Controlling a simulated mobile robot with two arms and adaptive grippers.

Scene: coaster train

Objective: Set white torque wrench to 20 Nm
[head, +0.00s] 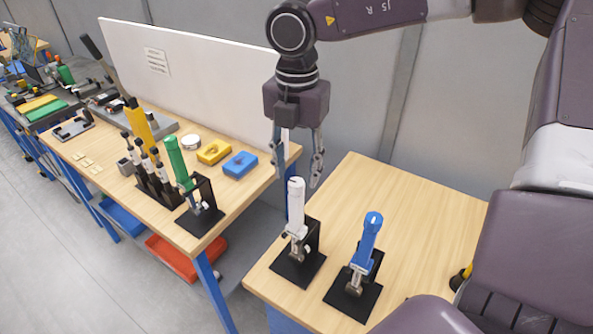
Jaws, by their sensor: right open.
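The white torque wrench (296,208) stands upright, handle up, in a black stand (299,267) at the left front of the near wooden table. My right gripper (296,181) points down with its two fingers apart. I cannot tell whether the fingers touch the wrench. The scale on the wrench is too small to read. My left gripper does not show.
A blue torque wrench (367,240) stands in a black stand (353,296) to the right. The near table (420,215) is clear behind it. On the left workbench (100,170) are a green-handled wrench (178,162), yellow block (214,152) and blue block (240,164). A gap separates the tables.

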